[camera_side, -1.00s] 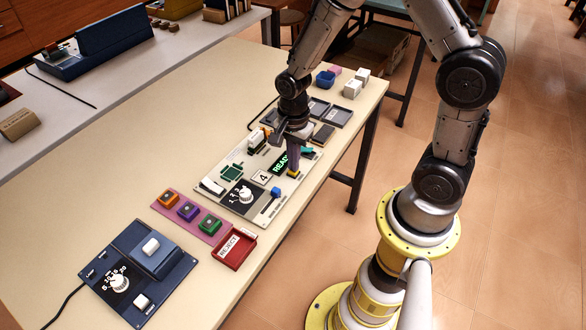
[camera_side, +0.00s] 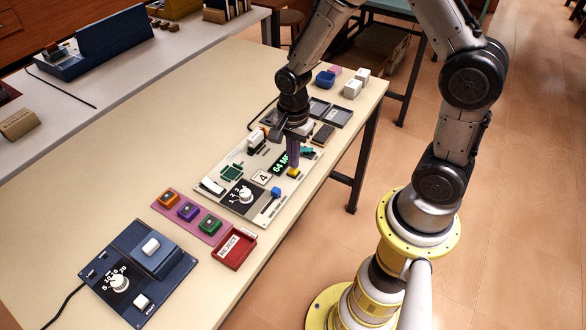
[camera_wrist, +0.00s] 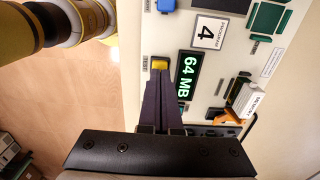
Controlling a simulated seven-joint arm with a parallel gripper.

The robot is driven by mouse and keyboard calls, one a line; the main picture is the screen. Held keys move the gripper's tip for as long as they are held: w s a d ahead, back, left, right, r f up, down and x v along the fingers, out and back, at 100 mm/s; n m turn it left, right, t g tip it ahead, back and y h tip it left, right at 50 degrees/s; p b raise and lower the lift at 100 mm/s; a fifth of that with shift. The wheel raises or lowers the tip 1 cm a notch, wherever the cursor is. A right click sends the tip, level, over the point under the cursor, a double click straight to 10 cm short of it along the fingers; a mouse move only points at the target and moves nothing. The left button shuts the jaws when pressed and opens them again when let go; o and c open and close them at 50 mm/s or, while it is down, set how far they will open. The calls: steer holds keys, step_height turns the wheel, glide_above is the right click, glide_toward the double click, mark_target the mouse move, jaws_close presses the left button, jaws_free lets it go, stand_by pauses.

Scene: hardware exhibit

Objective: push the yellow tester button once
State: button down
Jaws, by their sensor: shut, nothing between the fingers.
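The yellow tester button (camera_side: 293,173) sits near the front edge of the pale tester board (camera_side: 222,203). It also shows in the wrist view (camera_wrist: 160,63), just past the fingertips. My gripper (camera_side: 294,164) is shut and empty, pointing down just above the button. In the wrist view its closed fingertips (camera_wrist: 160,76) lie right at the button's edge; whether they touch it I cannot tell. The green display (camera_wrist: 187,75) beside the button reads "64 MB".
A blue-topped lever (camera_side: 276,192) and a white dial (camera_side: 245,195) stand on the board near the button. A red tray (camera_side: 234,250), a purple strip (camera_side: 180,222) with coloured blocks and a dark blue device (camera_side: 130,275) lie toward the front left.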

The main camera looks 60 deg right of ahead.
mark_target(293, 170)
steer(key=shift+r, duration=2.65)
steer(key=shift+s+n, duration=0.15)
steer(key=shift+n, duration=0.45)
steer(key=s+a+r+n+t, duration=0.2)
steer(key=s+r+n+t, duration=0.3)
steer(key=s+r+n, duration=0.9)
step_height(293, 170, up, 3)
steer(key=n, duration=0.2)
steer(key=shift+s+n+t, duration=0.3)
steer(key=shift+s+n, duration=0.1)
